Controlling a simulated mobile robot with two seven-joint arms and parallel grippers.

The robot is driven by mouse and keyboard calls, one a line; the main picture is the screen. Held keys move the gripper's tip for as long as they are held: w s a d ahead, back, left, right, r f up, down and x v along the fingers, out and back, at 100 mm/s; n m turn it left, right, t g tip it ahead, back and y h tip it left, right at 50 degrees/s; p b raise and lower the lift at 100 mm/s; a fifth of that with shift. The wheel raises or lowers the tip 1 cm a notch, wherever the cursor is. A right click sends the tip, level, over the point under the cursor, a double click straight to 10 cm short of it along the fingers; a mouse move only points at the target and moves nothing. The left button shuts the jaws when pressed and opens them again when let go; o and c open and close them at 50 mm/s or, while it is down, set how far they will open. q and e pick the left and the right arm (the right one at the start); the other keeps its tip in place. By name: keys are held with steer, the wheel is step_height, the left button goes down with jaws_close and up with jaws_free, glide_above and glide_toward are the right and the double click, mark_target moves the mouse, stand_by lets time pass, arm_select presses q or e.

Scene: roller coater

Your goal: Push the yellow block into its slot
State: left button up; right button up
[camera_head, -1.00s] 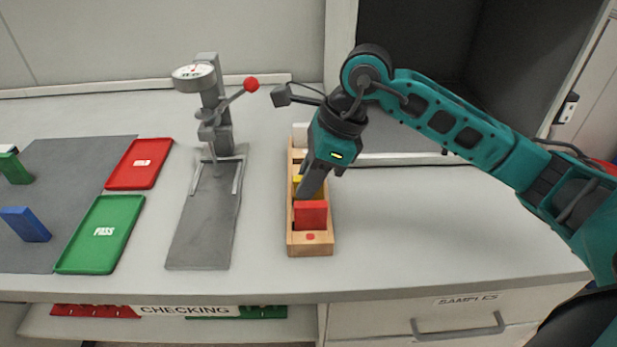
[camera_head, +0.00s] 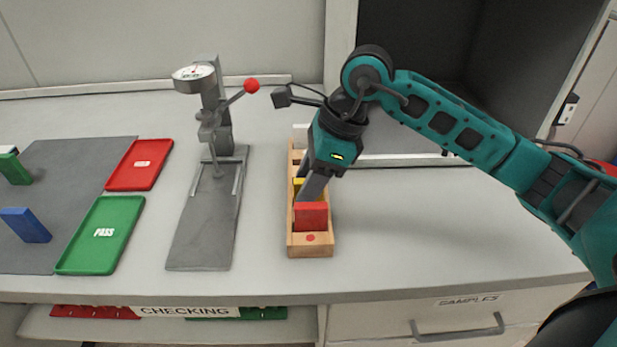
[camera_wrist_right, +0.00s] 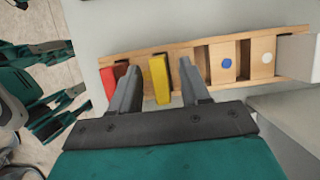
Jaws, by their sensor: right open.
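The wooden rack (camera_head: 296,240) stands on the bench, with a row of slots. The yellow block (camera_head: 298,187) is in the rack behind the red block (camera_head: 310,216), partly hidden by my gripper. In the right wrist view, the yellow block (camera_wrist_right: 160,78) sits between the two fingers, a little askew to the slot dividers. How deep it sits cannot be told. My right gripper (camera_wrist_right: 160,70) is open, its fingers apart on either side of the yellow block; it also shows over the rack in the head view (camera_head: 309,188). My left gripper is not in view.
A grey press with a dial gauge (camera_head: 193,74) and a red-knobbed lever (camera_head: 251,86) stands left of the rack. Red (camera_head: 140,165) and green (camera_head: 100,236) trays lie further left. The bench right of the rack is clear.

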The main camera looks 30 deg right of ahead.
steer(key=v, duration=1.2)
steer(key=shift+f, duration=0.1)
